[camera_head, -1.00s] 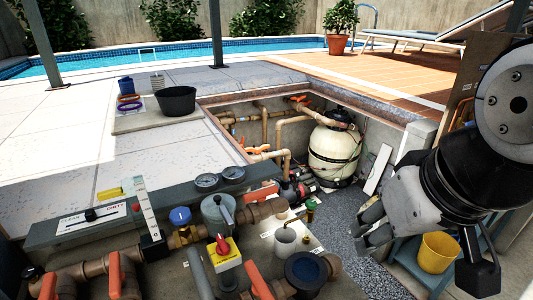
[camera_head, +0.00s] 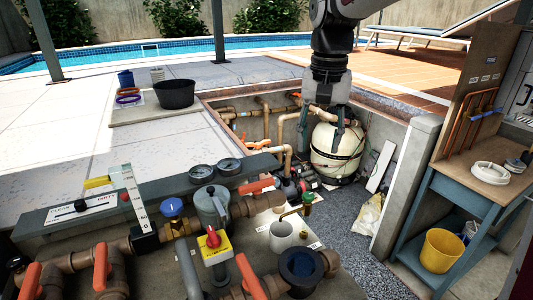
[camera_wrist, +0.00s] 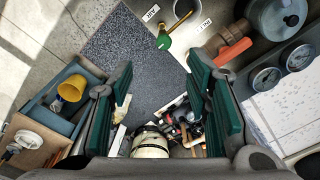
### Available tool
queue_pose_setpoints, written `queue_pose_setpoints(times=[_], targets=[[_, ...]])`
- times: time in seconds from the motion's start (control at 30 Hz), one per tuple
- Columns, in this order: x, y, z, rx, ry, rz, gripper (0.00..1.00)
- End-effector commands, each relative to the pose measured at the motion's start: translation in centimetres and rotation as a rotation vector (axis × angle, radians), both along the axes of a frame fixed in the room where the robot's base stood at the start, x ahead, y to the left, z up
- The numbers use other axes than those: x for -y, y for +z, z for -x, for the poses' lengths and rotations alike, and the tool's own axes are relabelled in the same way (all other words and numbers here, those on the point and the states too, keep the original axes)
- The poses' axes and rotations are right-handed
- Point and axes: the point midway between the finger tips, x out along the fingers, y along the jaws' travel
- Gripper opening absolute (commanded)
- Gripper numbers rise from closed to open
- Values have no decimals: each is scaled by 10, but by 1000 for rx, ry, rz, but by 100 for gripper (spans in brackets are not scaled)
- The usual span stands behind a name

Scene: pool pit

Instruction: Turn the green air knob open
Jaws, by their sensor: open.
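The green air knob (camera_head: 308,197) sits on a brass fitting beside a white cup (camera_head: 282,236), right of the brown pipework, in the head view. In the wrist view the green knob (camera_wrist: 163,42) shows near the top centre, beyond the fingertips, next to small labels. My gripper (camera_head: 321,140) hangs pointing down in front of the cream filter tank (camera_head: 335,152) in the head view, above and behind the knob and apart from it. In the wrist view my gripper (camera_wrist: 162,75) is open and empty, its green-padded fingers wide apart.
Orange-handled valves (camera_head: 257,187), two gauges (camera_head: 202,173), a blue-capped fitting (camera_head: 171,206) and a red knob on a yellow plate (camera_head: 213,238) crowd the left of the knob. A bench (camera_head: 458,190) with a yellow bucket (camera_head: 442,250) stands right. Gravel floor (camera_head: 355,225) is mostly open.

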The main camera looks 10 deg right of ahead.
Motion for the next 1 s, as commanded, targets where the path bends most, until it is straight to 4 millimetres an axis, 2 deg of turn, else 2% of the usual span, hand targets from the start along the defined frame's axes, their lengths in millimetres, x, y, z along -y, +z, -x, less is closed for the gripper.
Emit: queue_pose_setpoints(times=[0.03, 0.13, 0.37, 0.8, 1.0], targets=[[0, -7, -11, -17, -15, -1, 44], [-1, -13, -22, -36, -36, -2, 44], [-1, -27, -25, -47, -46, -2, 44], [-1, -109, -24, -49, -45, -2, 44], [-1, -138, -24, -46, -45, -2, 44]])
